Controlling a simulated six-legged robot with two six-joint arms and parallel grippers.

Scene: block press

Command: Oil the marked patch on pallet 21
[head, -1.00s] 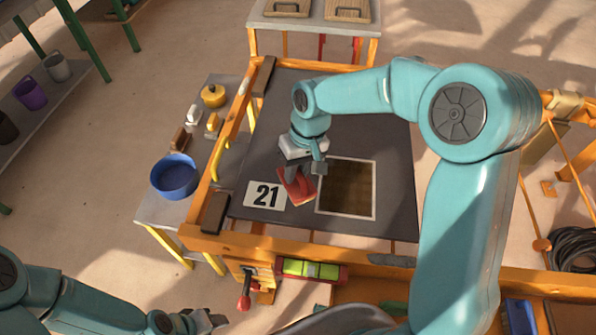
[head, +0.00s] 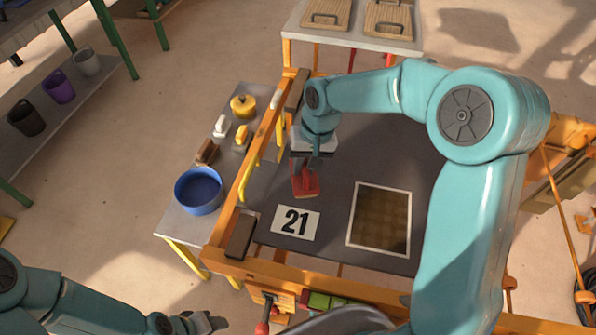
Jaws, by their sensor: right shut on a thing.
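Pallet 21 is a dark grey board (head: 345,160) in an orange frame, with a white "21" label (head: 296,222) near its front left. The marked patch (head: 380,218) is a brown, faintly streaked square with a white outline, right of the label. My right gripper (head: 310,163) is shut on a red pad-like tool (head: 306,186). It holds the tool over the board's left part, behind the label and left of the patch. I cannot tell whether the tool touches the board. My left gripper (head: 203,322) is at the bottom left, away from the pallet; its jaws are unclear.
A side table left of the frame holds a blue bowl (head: 199,191), a yellow pot (head: 243,106) and several small brushes or blocks. A table with handled wooden boards (head: 325,14) stands behind. Buckets (head: 58,86) sit on a left shelf. My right arm hides the board's right side.

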